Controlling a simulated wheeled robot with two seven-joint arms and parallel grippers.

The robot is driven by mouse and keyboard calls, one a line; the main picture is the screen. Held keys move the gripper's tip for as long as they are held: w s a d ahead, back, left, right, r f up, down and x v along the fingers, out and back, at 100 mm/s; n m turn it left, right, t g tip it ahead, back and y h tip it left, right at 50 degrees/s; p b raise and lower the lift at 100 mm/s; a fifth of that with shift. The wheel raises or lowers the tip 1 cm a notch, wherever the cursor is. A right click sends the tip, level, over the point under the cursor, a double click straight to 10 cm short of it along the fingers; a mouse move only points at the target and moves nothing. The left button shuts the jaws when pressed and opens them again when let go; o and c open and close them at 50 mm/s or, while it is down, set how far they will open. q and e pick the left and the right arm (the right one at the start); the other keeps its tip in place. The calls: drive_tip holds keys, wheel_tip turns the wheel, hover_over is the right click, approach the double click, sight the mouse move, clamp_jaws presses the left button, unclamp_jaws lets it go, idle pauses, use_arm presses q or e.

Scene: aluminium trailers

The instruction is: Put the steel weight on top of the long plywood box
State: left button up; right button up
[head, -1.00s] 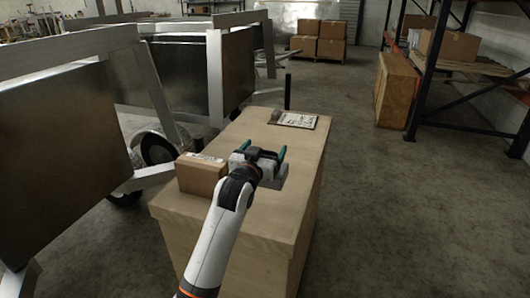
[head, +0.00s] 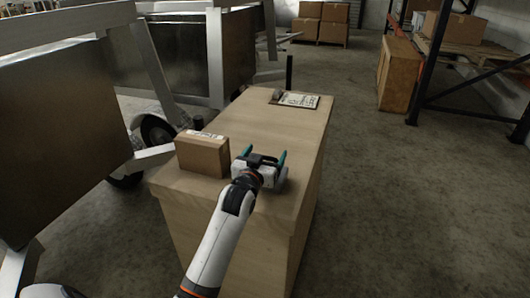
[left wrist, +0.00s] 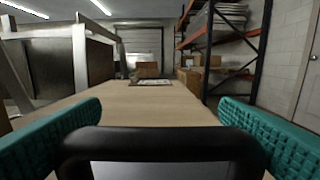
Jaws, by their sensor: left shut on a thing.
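The long plywood box (head: 298,130) stands in front of me with a flat, pale top. My left gripper (head: 261,156) is over the near part of that top, right of a small carton. It is shut on the steel weight (left wrist: 160,147), whose black handle spans between the teal fingers in the left wrist view. The weight's grey body shows only partly below the handle. In the head view the gripper and arm hide most of the weight, and I cannot tell whether it touches the top. My right gripper is not in view.
The small carton (head: 202,155) sits on the near left of the top, close to my gripper. A clipboard (head: 296,99) lies at the far end. Aluminium trailers (head: 180,60) stand close on the left. Floor is open on the right, before a rack (head: 430,70).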

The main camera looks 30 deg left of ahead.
use_arm(q)
drive_tip(key=shift+r, duration=0.35)
drive_tip(key=o, duration=1.6)
drive_tip(key=shift+f, duration=0.4)
drive_tip(key=o, duration=0.3)
drive_tip(key=shift+r, duration=0.1)
drive_tip(key=shift+s, duration=0.1)
drive_tip(key=shift+s+d, duration=0.1)
drive_tip(key=shift+s, duration=0.15)
drive_tip(key=p+v, duration=0.1)
drive_tip(key=v, duration=1)
drive_tip(key=shift+s+d, duration=0.15)
drive_tip(key=shift+s, duration=0.1)
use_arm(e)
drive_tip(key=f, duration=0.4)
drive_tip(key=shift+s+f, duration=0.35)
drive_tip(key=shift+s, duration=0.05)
